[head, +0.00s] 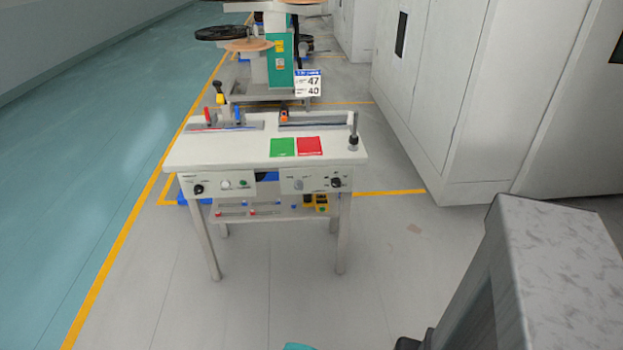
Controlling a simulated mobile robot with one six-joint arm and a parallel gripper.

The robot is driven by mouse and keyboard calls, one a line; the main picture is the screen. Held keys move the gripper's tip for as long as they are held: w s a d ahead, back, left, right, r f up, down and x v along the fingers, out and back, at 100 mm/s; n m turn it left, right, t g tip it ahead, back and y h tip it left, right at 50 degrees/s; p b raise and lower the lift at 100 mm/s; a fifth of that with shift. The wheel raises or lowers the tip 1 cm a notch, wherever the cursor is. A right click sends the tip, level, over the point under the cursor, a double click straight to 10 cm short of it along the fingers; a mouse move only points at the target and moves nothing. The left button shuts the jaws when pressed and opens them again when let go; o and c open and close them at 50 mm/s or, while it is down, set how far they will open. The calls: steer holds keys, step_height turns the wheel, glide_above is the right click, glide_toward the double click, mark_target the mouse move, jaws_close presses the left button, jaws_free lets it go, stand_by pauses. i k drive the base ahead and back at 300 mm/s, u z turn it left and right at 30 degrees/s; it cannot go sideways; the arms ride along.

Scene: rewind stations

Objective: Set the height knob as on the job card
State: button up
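A white job card (308,83) with a blue header stands behind the bench's back edge. It shows the large numbers 47 and 40; its small print is unreadable. The bench front has a left control panel (222,186) and a right control panel (314,182). A black knob (198,189) is on the left panel and another black knob (336,183) on the right one. Lighter round controls sit beside them. Labels and pointer positions are too small to read, so I cannot tell which is the height knob. My gripper is not identifiable in view.
The white bench (215,150) carries a green mat (283,147), a red mat (309,146) and rails with small tools. A green reel machine (280,62) stands behind. Grey cabinets (430,70) line the right. The floor before the bench is clear. A grey body part fills the lower right.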

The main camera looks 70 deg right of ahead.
mark_target(336, 182)
steer(key=u, duration=0.55)
steer(key=k, duration=0.15)
steer(key=z, duration=2.9)
steer(key=i, duration=0.6)
steer(key=z, duration=0.05)
steer(key=k, duration=0.4)
steer(key=z, duration=0.05)
